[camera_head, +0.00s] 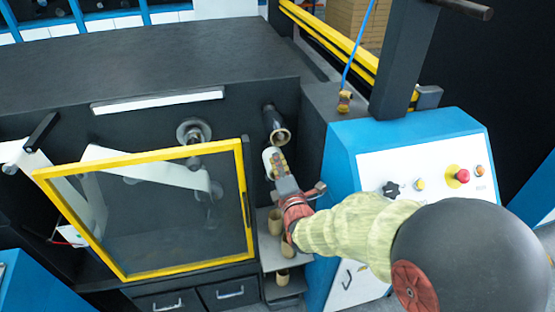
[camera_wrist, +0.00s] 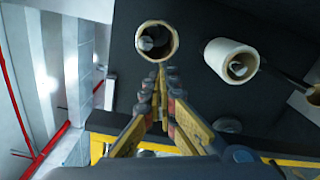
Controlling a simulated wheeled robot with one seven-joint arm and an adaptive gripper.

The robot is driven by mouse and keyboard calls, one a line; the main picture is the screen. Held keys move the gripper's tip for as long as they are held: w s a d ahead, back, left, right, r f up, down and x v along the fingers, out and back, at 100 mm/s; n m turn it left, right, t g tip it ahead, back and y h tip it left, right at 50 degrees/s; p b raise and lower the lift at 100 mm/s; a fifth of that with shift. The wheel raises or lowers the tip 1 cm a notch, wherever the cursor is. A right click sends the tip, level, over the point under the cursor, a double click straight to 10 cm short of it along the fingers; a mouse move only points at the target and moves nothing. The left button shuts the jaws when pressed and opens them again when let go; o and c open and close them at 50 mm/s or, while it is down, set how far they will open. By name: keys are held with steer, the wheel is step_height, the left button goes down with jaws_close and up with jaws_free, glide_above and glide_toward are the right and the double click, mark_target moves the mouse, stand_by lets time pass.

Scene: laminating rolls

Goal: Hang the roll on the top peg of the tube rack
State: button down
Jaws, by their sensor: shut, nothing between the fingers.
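A dark roll (camera_head: 276,125) with a tan core rim hangs at the upper right of the black machine front. In the wrist view its open end (camera_wrist: 172,44) faces me, and a metal peg end (camera_wrist: 148,43) shows inside the bore, so the roll is around the uppermost peg I see. A white roll (camera_head: 268,160) hangs below it, also around a peg in the wrist view (camera_wrist: 228,57). My gripper (camera_head: 279,160) is shut and empty, just in front of the white roll in the head view. In the wrist view its fingertips (camera_wrist: 161,70) point just short of the dark roll's rim.
A yellow-framed window (camera_head: 140,158) stands out on the left. A blue control console (camera_head: 400,140) is close on the right. Tan tubes (camera_head: 275,222) stand on small shelves below. A dark rod (camera_wrist: 291,84) lies beyond the white roll in the wrist view.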

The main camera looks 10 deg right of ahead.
steer(key=w, duration=0.7)
steer(key=shift+w, duration=0.55)
stand_by(0.5)
steer(key=shift+w, duration=0.65)
steer(key=s+b, duration=0.1)
steer(key=s, duration=0.9)
stand_by(0.5)
